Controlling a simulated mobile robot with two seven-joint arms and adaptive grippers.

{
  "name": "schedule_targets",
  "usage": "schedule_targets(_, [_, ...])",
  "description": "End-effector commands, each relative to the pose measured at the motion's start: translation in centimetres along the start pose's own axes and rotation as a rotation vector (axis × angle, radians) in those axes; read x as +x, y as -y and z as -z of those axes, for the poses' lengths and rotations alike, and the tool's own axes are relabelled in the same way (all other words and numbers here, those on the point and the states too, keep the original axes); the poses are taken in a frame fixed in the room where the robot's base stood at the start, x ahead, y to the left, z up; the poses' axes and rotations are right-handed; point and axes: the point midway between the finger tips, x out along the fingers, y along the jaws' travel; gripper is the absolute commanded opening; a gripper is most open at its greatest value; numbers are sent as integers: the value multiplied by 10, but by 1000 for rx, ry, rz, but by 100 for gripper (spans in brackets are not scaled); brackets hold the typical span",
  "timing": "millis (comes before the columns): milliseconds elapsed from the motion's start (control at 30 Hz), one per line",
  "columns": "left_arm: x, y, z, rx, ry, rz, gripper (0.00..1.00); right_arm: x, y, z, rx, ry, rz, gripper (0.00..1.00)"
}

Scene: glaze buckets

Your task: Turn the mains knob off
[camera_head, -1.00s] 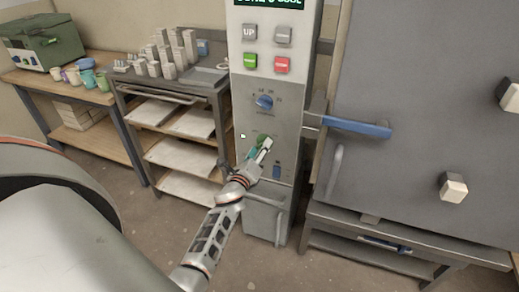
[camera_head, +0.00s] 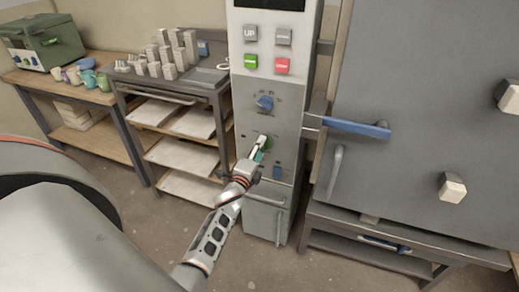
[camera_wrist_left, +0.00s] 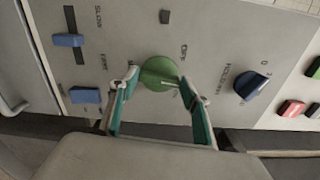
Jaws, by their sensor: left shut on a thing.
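The green mains knob (camera_wrist_left: 159,73) is on the grey control panel (camera_wrist_left: 115,30), with the word OFF printed beside it in the left wrist view. A thin pale line shows on the knob's lower right part. My left gripper (camera_wrist_left: 160,86) is shut on the knob, with one teal-padded finger at each side. In the head view the green knob (camera_head: 267,143) is partly hidden behind my left gripper (camera_head: 259,147). The display (camera_head: 270,3) at the panel's top is dark. My right gripper is in neither view.
A blue knob (camera_head: 265,103) sits above the gripper and a blue switch (camera_head: 277,172) below. Green (camera_head: 250,62) and red (camera_head: 282,66) buttons are higher. The kiln door (camera_head: 430,110) with its blue handle (camera_head: 358,128) is to the right. A shelf rack (camera_head: 165,98) stands left.

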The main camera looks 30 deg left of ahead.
Motion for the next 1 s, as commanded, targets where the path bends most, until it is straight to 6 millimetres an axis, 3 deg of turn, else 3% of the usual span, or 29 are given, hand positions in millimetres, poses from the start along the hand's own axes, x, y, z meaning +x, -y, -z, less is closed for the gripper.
schedule_targets(600, [0, 0, 0, -577, 0, 0, 26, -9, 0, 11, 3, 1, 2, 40])
schedule_targets(1000, [0, -2, 1, -833, 1, 0, 26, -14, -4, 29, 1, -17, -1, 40])
